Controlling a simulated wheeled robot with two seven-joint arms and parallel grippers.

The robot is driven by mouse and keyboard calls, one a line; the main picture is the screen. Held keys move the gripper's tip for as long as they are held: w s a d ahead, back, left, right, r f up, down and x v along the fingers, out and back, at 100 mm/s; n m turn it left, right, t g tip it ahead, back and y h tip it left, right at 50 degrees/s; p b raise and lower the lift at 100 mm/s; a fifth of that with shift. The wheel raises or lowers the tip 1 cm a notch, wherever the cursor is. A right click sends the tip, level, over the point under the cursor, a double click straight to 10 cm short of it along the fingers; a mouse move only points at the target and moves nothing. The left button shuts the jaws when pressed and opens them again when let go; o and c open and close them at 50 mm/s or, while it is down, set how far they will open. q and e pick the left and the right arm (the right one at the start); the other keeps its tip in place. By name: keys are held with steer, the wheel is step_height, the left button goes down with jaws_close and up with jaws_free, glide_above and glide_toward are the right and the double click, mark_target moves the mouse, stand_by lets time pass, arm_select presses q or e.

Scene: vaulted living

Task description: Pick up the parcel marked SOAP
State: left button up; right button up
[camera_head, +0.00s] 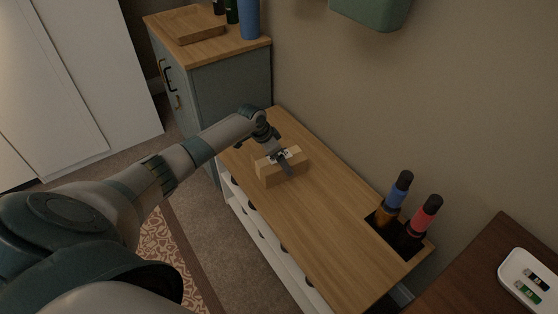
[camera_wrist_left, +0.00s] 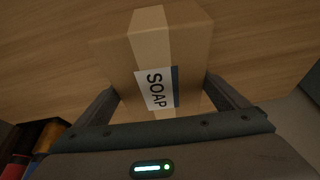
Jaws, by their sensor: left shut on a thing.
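The parcel (camera_head: 283,167) is a small brown cardboard box on the wooden top of the low cabinet. In the left wrist view the parcel (camera_wrist_left: 150,45) shows a pale tape strip and a white label reading SOAP with a dark blue edge. My left gripper (camera_head: 282,158) reaches down onto it from the far side of the arm. In the left wrist view its fingers (camera_wrist_left: 165,100) lie on either side of the box, shut on it. I cannot tell whether the parcel touches the wood or is slightly raised. My right gripper is in neither view.
The low cabinet's top (camera_head: 325,225) is clear around the parcel. A grey-blue cabinet (camera_head: 232,85) stands behind. A dark table (camera_head: 480,285) with a white tray (camera_head: 510,262) is at right.

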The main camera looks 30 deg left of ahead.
arm_select(q)
steer(key=shift+r, duration=0.5)
step_height(320, 180, up, 4)
steer(key=shift+f, duration=0.25)
steer(key=s+d+r, duration=0.1)
steer(key=d+r, duration=0.2)
steer(key=d, duration=0.2)
steer(key=s+d+r+p, duration=0.1)
steer(key=s+d+r, duration=0.1)
steer(key=d, duration=0.4)
steer(key=shift+r, duration=0.8)
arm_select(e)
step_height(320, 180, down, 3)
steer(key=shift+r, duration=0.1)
arm_select(q)
steer(key=shift+s+d, duration=0.1)
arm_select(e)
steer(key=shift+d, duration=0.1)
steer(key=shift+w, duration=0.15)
arm_select(q)
steer(key=shift+r, duration=0.15)
